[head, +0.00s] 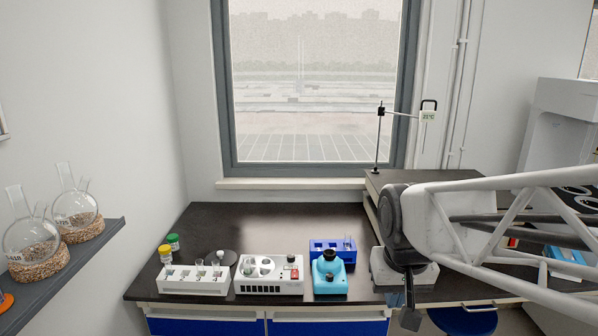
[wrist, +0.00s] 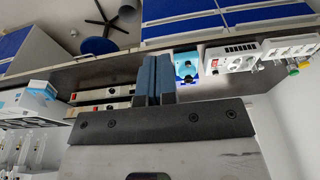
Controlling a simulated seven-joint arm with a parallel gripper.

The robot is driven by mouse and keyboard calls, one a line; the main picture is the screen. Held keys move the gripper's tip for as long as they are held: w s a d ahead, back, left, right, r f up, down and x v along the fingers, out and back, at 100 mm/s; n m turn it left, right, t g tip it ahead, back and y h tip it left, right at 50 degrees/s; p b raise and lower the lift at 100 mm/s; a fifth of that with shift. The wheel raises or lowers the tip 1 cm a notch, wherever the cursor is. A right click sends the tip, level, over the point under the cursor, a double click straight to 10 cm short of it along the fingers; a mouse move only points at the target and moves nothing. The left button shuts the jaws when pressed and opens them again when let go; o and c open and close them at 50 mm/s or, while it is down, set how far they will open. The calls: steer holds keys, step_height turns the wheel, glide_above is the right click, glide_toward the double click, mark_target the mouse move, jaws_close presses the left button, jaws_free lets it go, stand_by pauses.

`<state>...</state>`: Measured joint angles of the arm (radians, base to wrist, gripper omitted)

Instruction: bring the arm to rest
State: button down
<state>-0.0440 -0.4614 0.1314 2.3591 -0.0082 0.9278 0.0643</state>
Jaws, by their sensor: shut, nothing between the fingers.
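My gripper (head: 410,310) hangs below the black wrist joint at the right of the head view, in front of the bench's front edge. In the wrist view its two blue-grey fingers (wrist: 155,80) lie side by side, closed, with nothing between them. My white lattice arm reaches in from the right and hides part of the bench behind it.
The dark bench (head: 290,218) holds a white tube rack (head: 190,286), a white heating block (head: 268,288), a turquoise device (head: 330,274) and a blue rack (head: 345,246). A thermometer stand (head: 377,140) rises behind. Round flasks (head: 35,240) sit on the left shelf. A blue stool (head: 465,318) stands below.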

steer(key=s+d+f, duration=0.1)
steer(key=s+d, duration=0.1)
steer(key=s, duration=0.8)
steer(key=shift+s+f, duration=0.25)
steer(key=shift+f, duration=0.1)
